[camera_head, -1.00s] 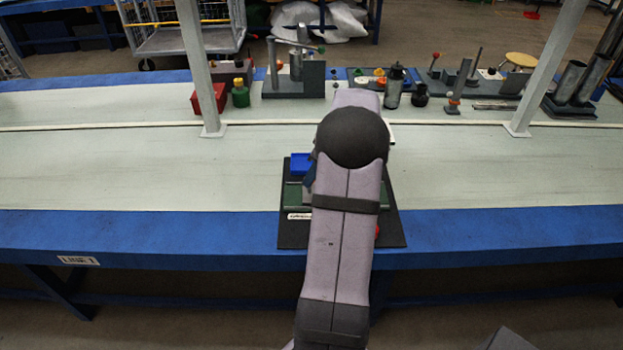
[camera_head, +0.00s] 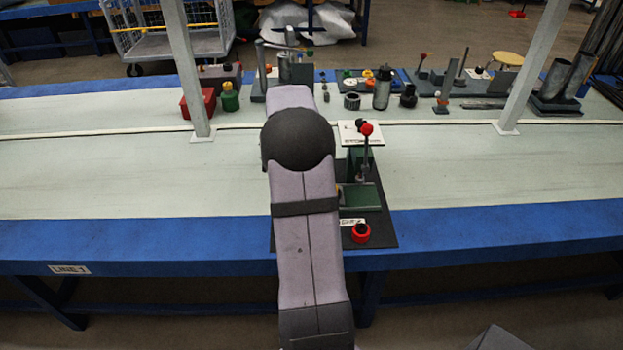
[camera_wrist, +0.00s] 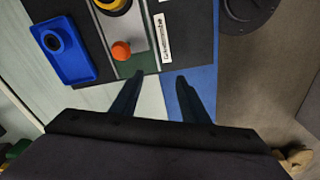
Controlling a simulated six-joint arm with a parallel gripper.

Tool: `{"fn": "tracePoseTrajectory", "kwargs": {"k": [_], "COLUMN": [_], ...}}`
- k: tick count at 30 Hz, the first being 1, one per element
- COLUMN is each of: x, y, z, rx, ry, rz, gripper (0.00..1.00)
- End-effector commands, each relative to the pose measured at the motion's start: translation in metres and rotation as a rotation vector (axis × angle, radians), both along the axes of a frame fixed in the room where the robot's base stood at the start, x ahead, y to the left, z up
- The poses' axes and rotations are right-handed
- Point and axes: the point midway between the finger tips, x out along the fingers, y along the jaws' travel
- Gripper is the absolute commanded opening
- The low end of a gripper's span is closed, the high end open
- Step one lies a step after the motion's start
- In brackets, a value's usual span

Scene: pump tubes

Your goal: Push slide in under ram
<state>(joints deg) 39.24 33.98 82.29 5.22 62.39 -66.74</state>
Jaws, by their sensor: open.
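In the wrist view the slide (camera_wrist: 122,28) is a grey plate in a green track, with an orange knob (camera_wrist: 121,50) at its near end and a yellow ring farther along it. My gripper (camera_wrist: 159,79) is open and empty, its two dark fingers apart near the end of the track, beyond the orange knob. I cannot tell its height. In the head view the green press (camera_head: 357,170) stands on a black base plate (camera_head: 383,222), with a red-ball lever (camera_head: 366,129) on top. My arm hides the slide there. The ram cannot be made out.
A blue block (camera_wrist: 64,68) with a round hole lies beside the track. A white label (camera_wrist: 160,38) is on the other side. A red ring-shaped part (camera_head: 361,232) sits on the plate's front. Tools and parts line the back of the bench; the bench is clear at both sides.

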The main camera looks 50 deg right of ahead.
Motion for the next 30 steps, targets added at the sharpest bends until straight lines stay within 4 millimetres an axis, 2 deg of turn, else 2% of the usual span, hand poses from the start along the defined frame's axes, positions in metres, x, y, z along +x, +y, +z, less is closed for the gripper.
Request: {"fn": "tracePoseTrajectory", "kwargs": {"k": [1,3,5,6,7,9,12,17,20,25,30], "x": [0.002,0.001,0.001,-0.002,-0.01,-0.018,-0.019,-0.006,0.002,0.026,0.016], "y": [0.016,0.028,0.036,0.036,0.03,0.02,0.008,-0.004,-0.012,-0.013,-0.033], "z": [-0.009,-0.012,-0.012,-0.019,-0.03,-0.038,-0.04,-0.031,-0.033,-0.027,-0.045], "rx": [-0.04,-0.125,-0.213,-0.27,-0.306,-0.405,-0.549,-0.78,-0.9,-1.096,-1.083], "ry": [0.076,0.188,0.279,0.345,0.403,0.524,0.672,0.861,0.99,1.156,1.309], "rz": [0.074,0.162,0.23,0.273,0.313,0.403,0.514,0.653,0.738,0.848,0.926], "gripper": [0.41,0.41,0.41,0.41,0.41,0.41,0.41,0.41,0.41,0.41,0.41]}}
